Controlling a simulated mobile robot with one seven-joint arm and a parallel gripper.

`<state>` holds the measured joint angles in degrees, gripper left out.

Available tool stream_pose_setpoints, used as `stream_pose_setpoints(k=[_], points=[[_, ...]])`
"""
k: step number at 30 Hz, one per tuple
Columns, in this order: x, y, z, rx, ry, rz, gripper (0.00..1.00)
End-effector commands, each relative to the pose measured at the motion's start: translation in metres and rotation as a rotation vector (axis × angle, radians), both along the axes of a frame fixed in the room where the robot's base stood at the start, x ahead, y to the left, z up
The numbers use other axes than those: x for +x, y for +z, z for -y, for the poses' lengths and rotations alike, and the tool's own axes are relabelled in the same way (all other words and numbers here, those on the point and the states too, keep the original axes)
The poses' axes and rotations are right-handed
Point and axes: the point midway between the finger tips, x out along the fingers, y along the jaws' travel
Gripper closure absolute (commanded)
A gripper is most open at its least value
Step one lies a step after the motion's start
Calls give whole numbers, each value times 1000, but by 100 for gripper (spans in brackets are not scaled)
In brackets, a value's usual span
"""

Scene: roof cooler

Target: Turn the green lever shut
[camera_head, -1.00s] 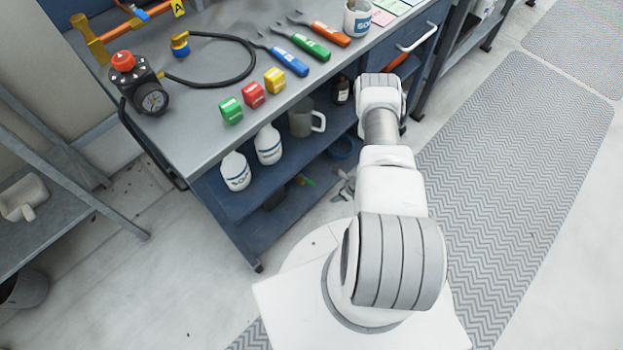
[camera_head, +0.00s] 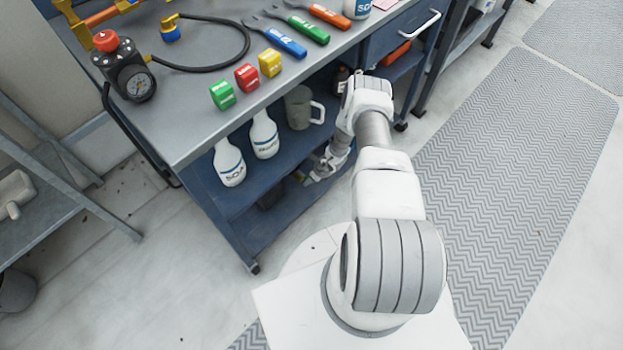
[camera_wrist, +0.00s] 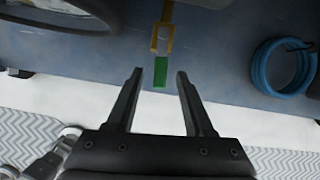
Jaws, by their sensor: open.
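In the wrist view, the green lever (camera_wrist: 160,72) hangs toward the camera from a yellow, brass-like fitting (camera_wrist: 162,38), in front of a dark blue surface. My gripper (camera_wrist: 159,75) is open. Its two dark fingers stand on either side of the green lever in the picture, with a gap on both sides. I cannot tell how far the lever is in depth from the fingertips. In the head view, my gripper (camera_head: 322,168) is at the cart's lower shelf, and the lever is hidden there.
A blue coiled hose (camera_wrist: 283,66) lies right of the lever. The blue cart's lower shelf holds white bottles (camera_head: 229,163) and a grey jug (camera_head: 298,108). The worktop (camera_head: 205,124) above carries a gauge, coloured blocks and tools. A mat (camera_head: 510,180) lies on the floor right.

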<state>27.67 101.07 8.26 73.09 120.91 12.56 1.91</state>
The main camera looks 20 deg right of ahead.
Motion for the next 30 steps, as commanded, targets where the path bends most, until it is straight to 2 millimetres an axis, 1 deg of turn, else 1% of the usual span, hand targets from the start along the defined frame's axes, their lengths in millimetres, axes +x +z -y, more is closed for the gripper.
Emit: stream_pose_setpoints(k=[6,8,9,11,15,30], points=[[0,0,0,0,0,0,48],[0,0,0,0,0,0,56],[0,0,0,0,0,0,64],[0,0,0,0,0,0,74],[0,0,0,0,0,0,100],[0,0,0,0,0,0,100]])
